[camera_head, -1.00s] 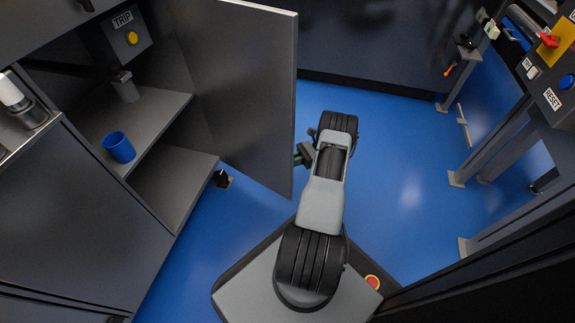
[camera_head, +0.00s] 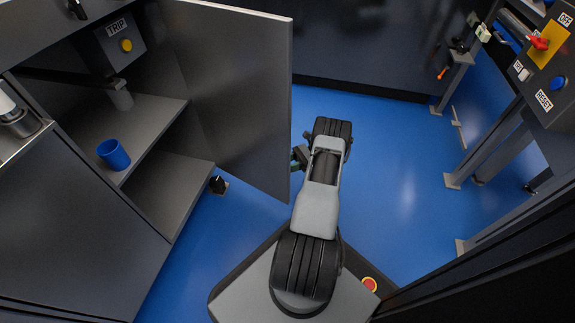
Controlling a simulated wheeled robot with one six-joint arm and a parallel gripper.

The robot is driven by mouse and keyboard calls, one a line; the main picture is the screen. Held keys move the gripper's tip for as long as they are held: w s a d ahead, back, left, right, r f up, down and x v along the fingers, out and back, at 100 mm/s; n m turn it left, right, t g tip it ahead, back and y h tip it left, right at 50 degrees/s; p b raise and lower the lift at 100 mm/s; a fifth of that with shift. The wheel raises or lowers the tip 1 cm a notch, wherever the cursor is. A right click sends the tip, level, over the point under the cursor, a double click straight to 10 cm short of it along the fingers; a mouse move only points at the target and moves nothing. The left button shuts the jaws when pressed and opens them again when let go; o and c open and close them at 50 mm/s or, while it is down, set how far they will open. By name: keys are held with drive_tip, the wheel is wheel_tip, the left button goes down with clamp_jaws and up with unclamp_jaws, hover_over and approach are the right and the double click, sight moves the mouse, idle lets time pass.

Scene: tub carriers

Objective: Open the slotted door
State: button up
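A plain dark grey door (camera_head: 235,95) stands swung wide open from the cabinet at the left, its free edge out over the blue floor. No slots show on the face turned to me. My gripper (camera_head: 299,157) is at the door's free edge, low down, at the end of my folded arm. Its fingers are small and partly hidden at the edge, so I cannot tell whether they are open, shut or touching the door.
The open cabinet holds a blue cup (camera_head: 113,154) on its shelf (camera_head: 150,115) and a TRIP box (camera_head: 120,45) with a yellow button. A control panel (camera_head: 548,75) with a red switch stands on a frame at the right. The blue floor (camera_head: 400,190) between is clear.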

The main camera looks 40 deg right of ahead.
drive_tip(key=r+p, duration=0.1)
drive_tip(key=r, duration=0.1)
drive_tip(key=r+p, duration=0.2)
drive_tip(key=shift+s+a+r, duration=0.1)
drive_tip(key=shift+s+r, duration=0.1)
drive_tip(key=shift+r, duration=0.05)
drive_tip(key=s+a+r+p, duration=0.7)
drive_tip(key=s+a+r, duration=0.1)
drive_tip(key=s, duration=0.3)
drive_tip(key=shift+r+p, duration=0.25)
drive_tip(key=shift+p, duration=0.1)
drive_tip(key=shift+c, duration=0.4)
